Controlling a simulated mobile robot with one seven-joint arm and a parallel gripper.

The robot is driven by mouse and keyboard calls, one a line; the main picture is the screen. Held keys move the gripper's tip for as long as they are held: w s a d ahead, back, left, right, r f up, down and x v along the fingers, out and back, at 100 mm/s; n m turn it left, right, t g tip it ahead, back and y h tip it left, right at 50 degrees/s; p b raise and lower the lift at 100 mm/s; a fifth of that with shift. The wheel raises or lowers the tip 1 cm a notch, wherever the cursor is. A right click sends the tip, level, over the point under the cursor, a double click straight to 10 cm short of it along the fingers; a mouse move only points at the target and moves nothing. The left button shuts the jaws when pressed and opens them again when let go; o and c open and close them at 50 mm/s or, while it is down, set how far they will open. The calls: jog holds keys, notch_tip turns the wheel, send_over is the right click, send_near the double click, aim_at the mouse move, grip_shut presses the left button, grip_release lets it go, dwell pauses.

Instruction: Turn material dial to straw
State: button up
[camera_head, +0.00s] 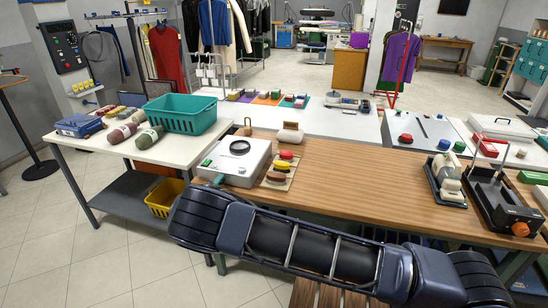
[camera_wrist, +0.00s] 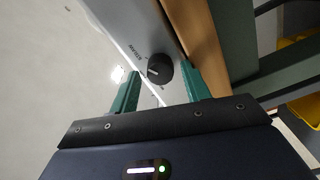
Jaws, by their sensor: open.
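The dial (camera_wrist: 160,70) is a round black knob with a white pointer mark, on the edge face of a light grey unit (camera_wrist: 145,22) in the wrist view. In the head view the unit (camera_head: 252,163) is a pale box with a dark ring on top, at the left end of the wooden counter. The green tip of my gripper (camera_head: 218,181) shows at its near left corner. The dial is hidden there.
Red, yellow and brown pieces on a small board (camera_head: 267,181) stand right of the unit. A white table (camera_head: 95,158) with a teal basket (camera_head: 181,116) is at left, a yellow basket (camera_head: 160,205) below. The wooden counter (camera_head: 360,180) is mostly clear to the right.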

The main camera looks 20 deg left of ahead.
jog(key=s+n, duration=1)
jog(key=n, duration=1.1)
jog(key=w+d+r+m+g+h, duration=0.3)
jog(key=w+d+r+m, duration=0.3)
jog(key=w+d, duration=0.3)
jog(key=w+d+r+m+g+h, duration=0.4)
jog(key=w+d+r, duration=0.5)
jog(key=d, duration=0.8)
jog(key=shift+w+d+m+g, duration=0.35)
jog(key=shift+w+m+g, duration=0.25)
jog(key=shift+w+m, duration=0.3)
jog(key=shift+r, duration=0.1)
